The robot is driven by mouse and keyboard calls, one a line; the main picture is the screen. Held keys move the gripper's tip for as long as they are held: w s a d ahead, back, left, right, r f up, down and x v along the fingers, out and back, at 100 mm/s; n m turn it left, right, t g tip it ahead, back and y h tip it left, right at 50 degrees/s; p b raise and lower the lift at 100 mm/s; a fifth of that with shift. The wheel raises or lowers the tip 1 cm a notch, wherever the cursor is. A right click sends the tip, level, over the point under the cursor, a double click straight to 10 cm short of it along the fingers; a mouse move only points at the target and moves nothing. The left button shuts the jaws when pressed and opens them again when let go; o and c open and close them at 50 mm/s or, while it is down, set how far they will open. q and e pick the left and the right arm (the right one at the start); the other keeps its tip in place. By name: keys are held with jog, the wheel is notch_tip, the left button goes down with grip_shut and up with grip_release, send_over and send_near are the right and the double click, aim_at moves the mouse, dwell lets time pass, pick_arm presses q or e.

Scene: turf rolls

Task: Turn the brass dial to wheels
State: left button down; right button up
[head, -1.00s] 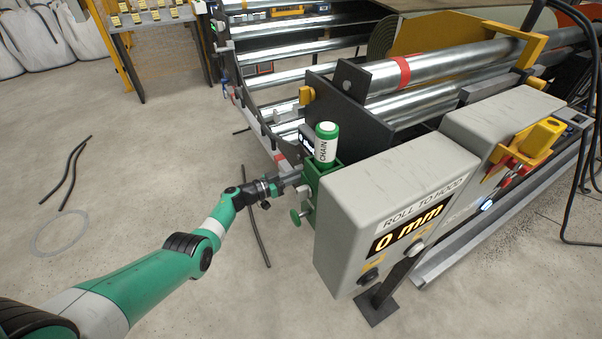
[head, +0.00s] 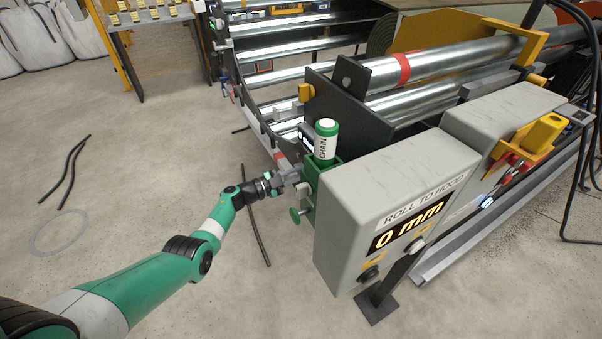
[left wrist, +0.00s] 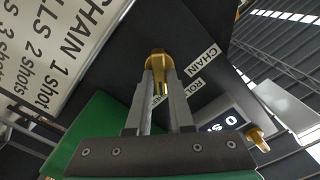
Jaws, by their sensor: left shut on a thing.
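The brass dial (left wrist: 158,60) sits on a dark panel in the left wrist view. My left gripper (left wrist: 160,85) is shut on it, with one grey finger on each side. Around the dial are a white label reading CHAIN (left wrist: 202,60), one starting ROL (left wrist: 196,88), and one mostly hidden between the fingers. I cannot tell exactly which label the dial points to. In the head view my left gripper (head: 291,178) is at the green box (head: 312,178) below the green-and-white CHAIN canister (head: 326,140); the dial is hidden there. My right gripper is not in view.
A second brass knob (left wrist: 257,138) sits beside a small lit display (left wrist: 225,123). The grey console (head: 385,210) reading 0 mm stands close right of my left gripper. Metal rollers (head: 440,65) lie behind.

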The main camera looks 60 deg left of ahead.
pick_arm(q)
jog(key=shift+m, duration=0.5)
jog(key=c, duration=0.8)
grip_release()
jog(key=s+p, duration=0.6)
jog(key=s, duration=0.5)
jog(key=shift+s, duration=0.3)
jog(key=shift+d, duration=0.1)
